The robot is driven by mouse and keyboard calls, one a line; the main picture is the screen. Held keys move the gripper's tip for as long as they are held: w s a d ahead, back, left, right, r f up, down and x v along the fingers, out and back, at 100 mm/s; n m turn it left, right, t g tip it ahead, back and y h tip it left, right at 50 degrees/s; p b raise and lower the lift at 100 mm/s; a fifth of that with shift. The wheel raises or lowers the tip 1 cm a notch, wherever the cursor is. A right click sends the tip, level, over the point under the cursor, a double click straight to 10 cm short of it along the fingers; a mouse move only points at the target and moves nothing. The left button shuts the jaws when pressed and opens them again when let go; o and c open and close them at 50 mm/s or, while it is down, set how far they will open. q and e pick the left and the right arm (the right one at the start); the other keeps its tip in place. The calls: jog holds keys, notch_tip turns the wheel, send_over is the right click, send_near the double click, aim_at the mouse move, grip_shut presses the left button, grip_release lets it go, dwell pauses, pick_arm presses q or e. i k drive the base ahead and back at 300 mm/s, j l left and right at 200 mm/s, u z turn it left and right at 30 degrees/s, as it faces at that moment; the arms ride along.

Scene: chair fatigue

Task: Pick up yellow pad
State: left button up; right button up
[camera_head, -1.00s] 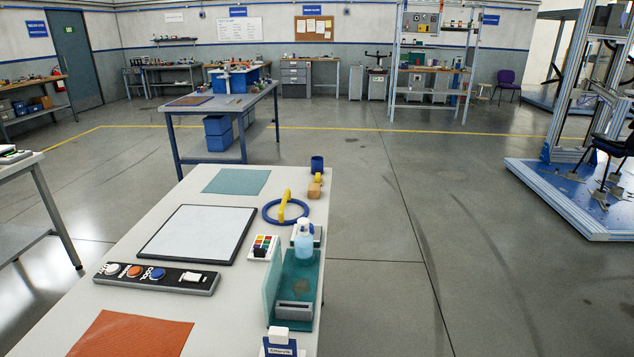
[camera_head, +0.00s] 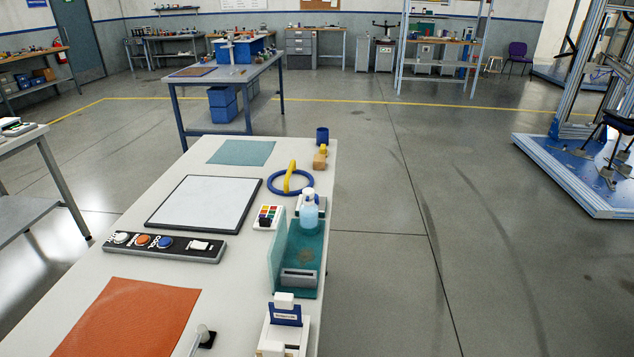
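I cannot make out a flat yellow pad for certain. A yellow bar-like piece (camera_head: 290,177) stands at a blue ring (camera_head: 306,182) on the right side of the near table (camera_head: 165,258). A smaller yellow piece (camera_head: 323,150) sits on a tan block (camera_head: 320,161) behind it, by a blue cup (camera_head: 322,136). A tray of coloured squares (camera_head: 268,216), some yellow, lies in front of the ring. Neither of my grippers is in view.
On the near table are an orange mat (camera_head: 128,318), a teal mat (camera_head: 241,152), a framed white board (camera_head: 204,203), a button panel (camera_head: 165,246), a teal holder (camera_head: 302,262) and a bottle (camera_head: 309,211). Open floor (camera_head: 400,270) lies to the right.

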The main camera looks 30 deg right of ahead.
aim_at(323, 149)
jog(key=l+z, duration=1.35)
jog(key=z, duration=0.2)
jog(key=i+l, duration=0.15)
jog(key=i, duration=0.35)
jog(key=i+l, duration=0.15)
jog(key=i, duration=0.3)
jog(key=i+u, duration=0.45)
jog(key=i, duration=1.55)
jog(key=i+l+u, duration=0.15)
jog(key=i+u, duration=0.3)
jog(key=i+l+u, duration=0.45)
jog(key=i, duration=0.15)
jog(key=j, duration=0.1)
